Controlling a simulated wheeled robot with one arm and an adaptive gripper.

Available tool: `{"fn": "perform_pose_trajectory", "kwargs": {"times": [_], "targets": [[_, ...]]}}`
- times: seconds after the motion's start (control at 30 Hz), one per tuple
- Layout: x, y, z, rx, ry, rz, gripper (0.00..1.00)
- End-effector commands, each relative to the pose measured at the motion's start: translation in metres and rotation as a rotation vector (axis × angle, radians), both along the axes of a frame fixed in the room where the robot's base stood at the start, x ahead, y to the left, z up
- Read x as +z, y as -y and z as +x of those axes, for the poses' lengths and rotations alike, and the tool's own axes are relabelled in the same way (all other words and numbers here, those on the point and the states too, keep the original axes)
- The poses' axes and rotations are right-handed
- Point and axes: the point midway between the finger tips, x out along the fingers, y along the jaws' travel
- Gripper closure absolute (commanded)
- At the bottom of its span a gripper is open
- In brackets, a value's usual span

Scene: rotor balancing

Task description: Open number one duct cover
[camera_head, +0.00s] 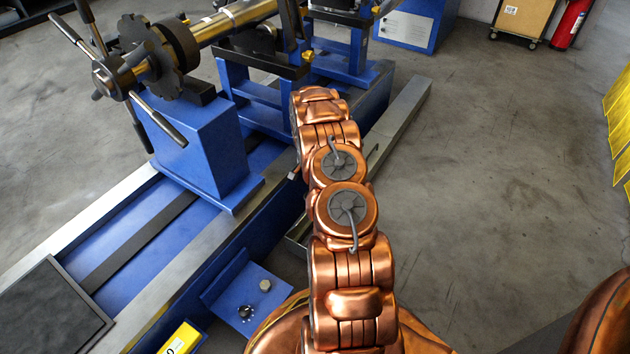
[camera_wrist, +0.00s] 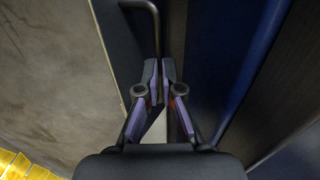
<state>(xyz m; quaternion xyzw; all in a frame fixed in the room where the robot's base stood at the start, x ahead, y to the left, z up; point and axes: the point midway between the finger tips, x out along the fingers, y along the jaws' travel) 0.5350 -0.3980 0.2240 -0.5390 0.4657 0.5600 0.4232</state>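In the wrist view a dark bent bar handle (camera_wrist: 154,22) comes down from the top beside a dark panel (camera_wrist: 122,45) with a thin pale left edge. The panel may be the duct cover; no number shows on it. My gripper (camera_wrist: 160,66) has its two fingertips drawn close together, with the lower end of the handle between them. It looks shut on the handle, though the contact is dim. In the head view my copper arm reaches forward over the machine's right side and hides my gripper and the handle.
The blue machine base (camera_head: 205,150) carries a shaft with a spoked hub (camera_head: 115,75) at the left. A yellow tag (camera_head: 182,340) is at the bottom. A cart (camera_head: 522,18) and a red extinguisher (camera_head: 570,22) stand at the back right. The grey floor (camera_head: 500,170) to the right is clear.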

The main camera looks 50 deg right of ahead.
Motion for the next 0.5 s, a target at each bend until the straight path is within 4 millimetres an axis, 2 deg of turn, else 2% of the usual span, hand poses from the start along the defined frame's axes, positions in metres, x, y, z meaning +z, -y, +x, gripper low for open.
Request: {"fn": "perform_pose_trajectory", "kwargs": {"times": [0.03, 0.5], "targets": [[-0.014, -0.005, -0.004, -0.001, -0.013, 0.012, 1.00], [-0.028, -0.003, -0.004, -0.004, -0.027, 0.023, 1.00]]}}
